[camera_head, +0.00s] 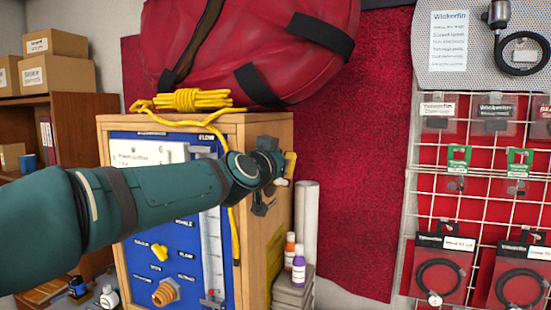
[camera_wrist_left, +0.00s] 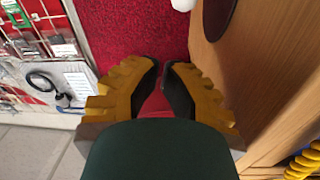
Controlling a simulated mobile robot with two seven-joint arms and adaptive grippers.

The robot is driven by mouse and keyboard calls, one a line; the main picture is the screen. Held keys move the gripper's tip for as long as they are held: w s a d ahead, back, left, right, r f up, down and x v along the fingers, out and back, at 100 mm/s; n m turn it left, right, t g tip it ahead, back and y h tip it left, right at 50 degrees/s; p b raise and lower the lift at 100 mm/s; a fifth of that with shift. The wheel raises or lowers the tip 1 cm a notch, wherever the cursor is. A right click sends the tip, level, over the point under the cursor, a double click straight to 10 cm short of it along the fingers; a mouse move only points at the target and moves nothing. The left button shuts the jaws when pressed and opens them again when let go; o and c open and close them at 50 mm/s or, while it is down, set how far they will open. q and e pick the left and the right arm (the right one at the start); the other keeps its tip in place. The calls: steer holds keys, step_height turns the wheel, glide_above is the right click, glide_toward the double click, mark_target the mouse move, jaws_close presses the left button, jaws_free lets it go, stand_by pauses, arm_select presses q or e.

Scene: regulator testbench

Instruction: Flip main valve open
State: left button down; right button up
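The wooden test bench (camera_head: 267,160) has a blue front panel (camera_head: 180,220) with yellow knobs, an orange-brown fitting (camera_head: 166,292) and a clear vertical tube gauge (camera_head: 212,255). My left arm crosses in front of the panel and hides part of it. My left gripper (camera_head: 272,172) is at the bench's right side face. In the left wrist view its yellow-and-black fingers (camera_wrist_left: 161,66) nearly meet. A smooth red patch (camera_wrist_left: 154,104) shows between them; whether it is held is unclear. A dark round part (camera_wrist_left: 219,14) is on the wood beside the fingers. I cannot identify the main valve for certain. My right gripper is out of view.
A red bag (camera_head: 250,45) and coiled yellow rope (camera_head: 190,99) lie on top of the bench. Bottles (camera_head: 298,266) and a pale roll (camera_head: 307,215) stand at its right. A wire rack (camera_head: 480,200) with packaged parts is further right.

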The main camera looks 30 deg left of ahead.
mark_target(282, 182)
arm_select(q)
steer(key=shift+w+a+f, duration=0.25)
steer(key=shift+w+f, duration=0.4)
steer(key=shift+w+a+f, duration=0.25)
steer(key=shift+w+f, duration=0.35)
steer(key=shift+w, duration=0.1)
steer(key=shift+w+a+f, duration=0.25)
steer(key=shift+w+f, duration=0.4)
steer(key=b, duration=0.3)
steer(key=f+t+b, duration=0.1)
steer(key=b, duration=0.2)
steer(key=shift+s+f, duration=0.25)
steer(key=shift+f, duration=0.05)
